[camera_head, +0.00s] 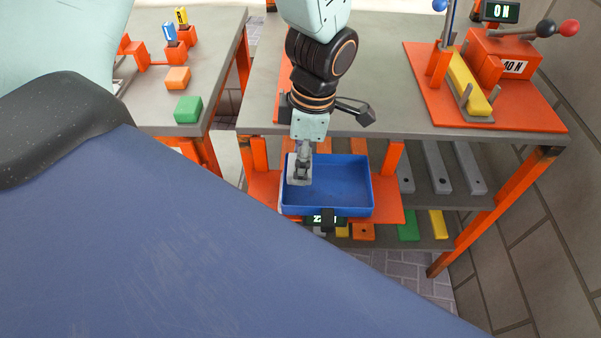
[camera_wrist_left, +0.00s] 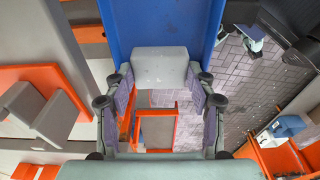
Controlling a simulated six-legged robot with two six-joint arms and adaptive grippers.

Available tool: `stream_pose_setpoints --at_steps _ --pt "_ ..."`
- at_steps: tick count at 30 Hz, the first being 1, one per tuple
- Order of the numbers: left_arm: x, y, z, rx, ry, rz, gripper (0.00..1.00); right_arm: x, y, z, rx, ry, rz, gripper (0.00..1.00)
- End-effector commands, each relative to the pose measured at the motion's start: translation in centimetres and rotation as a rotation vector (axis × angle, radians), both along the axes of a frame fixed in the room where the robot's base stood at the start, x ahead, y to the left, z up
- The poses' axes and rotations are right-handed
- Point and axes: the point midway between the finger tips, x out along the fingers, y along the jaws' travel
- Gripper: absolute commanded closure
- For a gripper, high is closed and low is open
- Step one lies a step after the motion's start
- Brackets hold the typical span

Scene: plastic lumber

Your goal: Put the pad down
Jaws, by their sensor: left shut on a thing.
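The pad is a light grey block (camera_wrist_left: 160,66) held between the fingers of my left gripper (camera_wrist_left: 160,95) in the left wrist view. In the head view my left gripper (camera_head: 302,164) points down over the left side of a blue tray (camera_head: 345,211). The pad's pale edge (camera_head: 292,170) shows beside the fingers, inside the tray's outline near its left wall. I cannot tell whether the pad touches the tray floor. The blue tray (camera_wrist_left: 165,22) also shows beyond the pad in the left wrist view. My right gripper is not in view.
The tray sits on an orange base (camera_head: 388,210) below a grey bench top (camera_head: 385,75). Orange posts (camera_head: 394,157) stand beside it. Grey bars (camera_head: 437,167) lie to the right. A lever fixture (camera_head: 490,80) stands on the bench. The tray's right side looks empty.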

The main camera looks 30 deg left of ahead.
Motion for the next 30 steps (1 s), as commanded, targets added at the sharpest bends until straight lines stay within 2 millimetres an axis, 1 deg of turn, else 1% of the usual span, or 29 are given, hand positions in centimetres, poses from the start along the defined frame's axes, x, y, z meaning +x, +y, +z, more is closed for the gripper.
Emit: stream_pose_setpoints --at_steps 5,9,11,19,25,26,30 --pt "-0.1 0.0 -1.3 -0.001 0.001 0.000 0.81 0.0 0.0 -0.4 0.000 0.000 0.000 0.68" --pt "-0.1 0.0 -3.4 0.000 0.002 -0.001 0.81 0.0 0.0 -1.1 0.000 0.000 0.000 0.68" --pt "-0.1 0.0 -4.0 0.000 0.002 -0.001 0.81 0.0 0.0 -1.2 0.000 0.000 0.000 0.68" --pt "-0.1 0.0 -4.0 -0.001 -0.001 0.000 0.81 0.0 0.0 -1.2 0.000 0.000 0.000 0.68" --pt "-0.1 0.0 -4.6 -0.001 0.000 -0.001 0.81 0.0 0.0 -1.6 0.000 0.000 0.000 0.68" --pt "-0.1 0.0 -4.5 -0.001 0.000 -0.001 0.42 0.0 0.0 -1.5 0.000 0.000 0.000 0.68" --pt "-0.1 0.0 -4.5 -0.001 0.000 -0.001 0.30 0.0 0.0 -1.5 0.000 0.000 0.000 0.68"
